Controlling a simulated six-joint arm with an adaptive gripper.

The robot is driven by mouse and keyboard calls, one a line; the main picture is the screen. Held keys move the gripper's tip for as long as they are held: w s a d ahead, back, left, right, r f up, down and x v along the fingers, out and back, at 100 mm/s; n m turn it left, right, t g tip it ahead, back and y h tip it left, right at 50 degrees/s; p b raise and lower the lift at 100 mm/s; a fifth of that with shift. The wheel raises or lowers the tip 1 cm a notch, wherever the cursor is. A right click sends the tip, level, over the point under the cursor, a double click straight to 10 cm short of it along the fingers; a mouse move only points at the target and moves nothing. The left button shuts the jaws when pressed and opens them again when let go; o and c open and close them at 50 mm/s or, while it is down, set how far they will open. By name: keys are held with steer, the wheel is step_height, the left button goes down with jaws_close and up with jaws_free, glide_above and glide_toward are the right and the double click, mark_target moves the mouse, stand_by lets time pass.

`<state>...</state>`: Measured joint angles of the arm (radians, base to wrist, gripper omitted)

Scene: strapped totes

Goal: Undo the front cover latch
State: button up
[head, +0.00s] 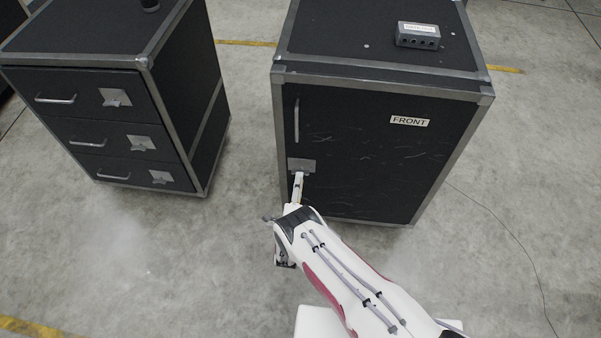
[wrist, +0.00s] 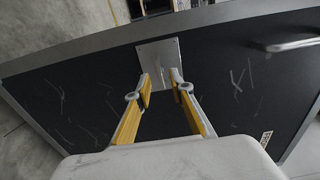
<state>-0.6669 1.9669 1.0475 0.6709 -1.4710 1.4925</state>
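The front cover latch (head: 307,163) is a grey square plate at the lower left of a black case door (head: 370,160) marked FRONT. In the wrist view the latch plate (wrist: 155,53) lies just beyond my fingertips, near the upper middle. My gripper (head: 298,177) is in front of the latch in the head view. In the wrist view my gripper (wrist: 161,80) has its two yellow-padded fingers apart, with a gap between them. The latch's turning part is largely hidden, and I cannot tell whether the fingers touch it. The door looks closed.
A bar handle (head: 296,120) is above the latch and also shows in the wrist view (wrist: 292,45). A small grey box (head: 418,35) lies on the case top. A black drawer cabinet (head: 122,130) with similar latches stands at left. Floor lies between the two cases.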

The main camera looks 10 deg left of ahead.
mark_target(301, 171)
steer(key=shift+w, duration=2.15)
jaws_close()
